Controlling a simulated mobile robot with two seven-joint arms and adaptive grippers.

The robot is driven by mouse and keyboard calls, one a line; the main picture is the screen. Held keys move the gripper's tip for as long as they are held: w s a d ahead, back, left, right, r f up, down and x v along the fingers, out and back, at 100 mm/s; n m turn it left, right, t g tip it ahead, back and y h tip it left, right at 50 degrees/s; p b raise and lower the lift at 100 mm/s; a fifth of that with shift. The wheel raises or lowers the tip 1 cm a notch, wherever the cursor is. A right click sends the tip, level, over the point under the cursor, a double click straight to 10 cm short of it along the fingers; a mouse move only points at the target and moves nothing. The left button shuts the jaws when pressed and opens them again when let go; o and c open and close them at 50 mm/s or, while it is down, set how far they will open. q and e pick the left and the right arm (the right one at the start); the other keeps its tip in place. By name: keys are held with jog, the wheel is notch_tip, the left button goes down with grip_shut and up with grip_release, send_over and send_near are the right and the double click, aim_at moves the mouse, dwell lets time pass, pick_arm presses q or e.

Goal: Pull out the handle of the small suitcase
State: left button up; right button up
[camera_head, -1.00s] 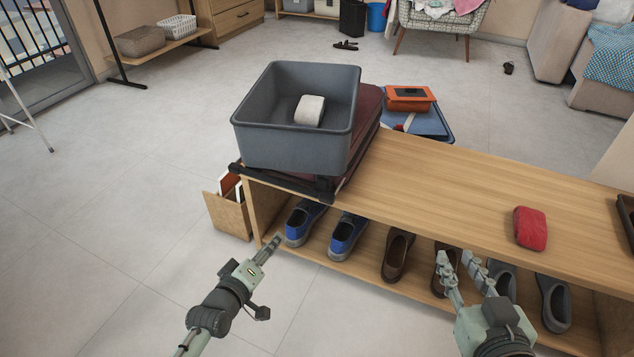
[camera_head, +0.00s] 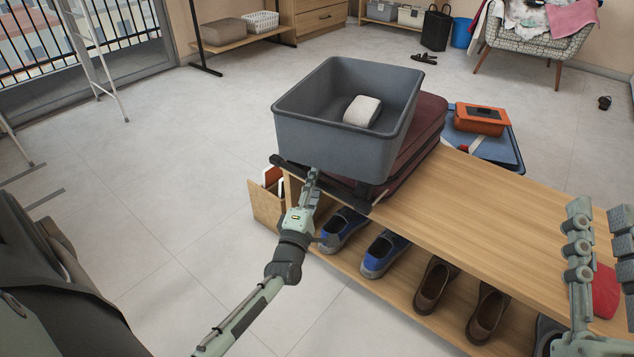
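A dark red suitcase (camera_head: 412,150) lies flat on the wooden bench, partly covered by a grey bin (camera_head: 335,140). A black handle bar (camera_head: 350,201) shows at its near end, along the bench's left edge, below the bin. My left gripper (camera_head: 312,178) is at this bar, its fingertips overlapping the bar in the picture. Its fingers are seen nearly edge-on, so I cannot tell whether they are open or shut, or touching the bar. My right gripper (camera_head: 599,222) is open and empty, raised in front of the bench's right part.
The bin holds a white folded cloth (camera_head: 362,111). Shoes (camera_head: 385,252) stand on the shelf below the bench top (camera_head: 465,210). A red item (camera_head: 605,292) is partly behind my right gripper. A blue case (camera_head: 490,148) lies behind the bench. Floor at left is mostly clear.

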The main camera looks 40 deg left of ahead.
pick_arm(q)
jog(key=shift+w+a+r, duration=0.1)
jog(key=shift+w, duration=0.35)
jog(key=shift+c, duration=0.6)
grip_shut()
